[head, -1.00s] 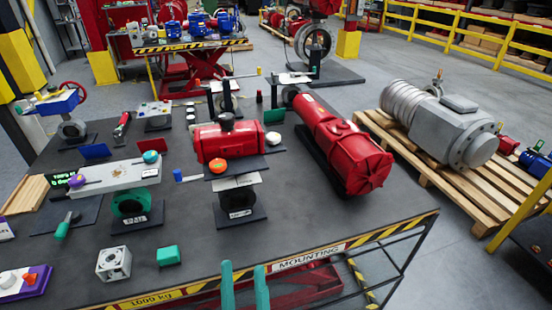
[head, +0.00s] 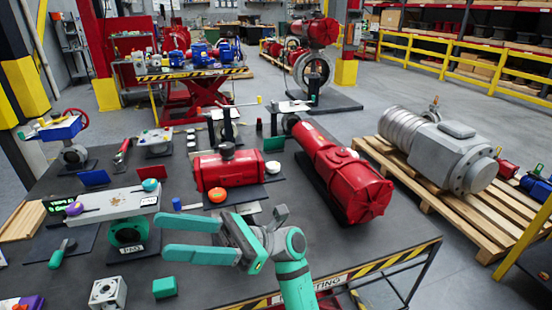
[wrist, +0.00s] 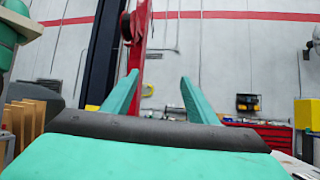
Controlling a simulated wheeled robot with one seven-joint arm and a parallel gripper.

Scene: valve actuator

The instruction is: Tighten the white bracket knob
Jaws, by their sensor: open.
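A long white bracket (head: 118,204) lies at the left of the dark table in the head view. A purple knob (head: 74,209) is at its left end and a teal knob (head: 150,185) at its right end. I cannot tell which of these the white bracket knob is. My gripper (head: 161,236) is at the table's front, its two teal fingers pointing left, apart and empty. In the picture it is below and right of the bracket, touching neither knob. The wrist view shows the open fingers (wrist: 159,80) with a wall beyond and no knob.
A red actuator (head: 221,170) with an orange knob (head: 217,195) stands just behind my gripper. A large red cylinder (head: 345,180) lies to the right. A metal cube (head: 108,292) and a green block (head: 165,287) sit at the front left.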

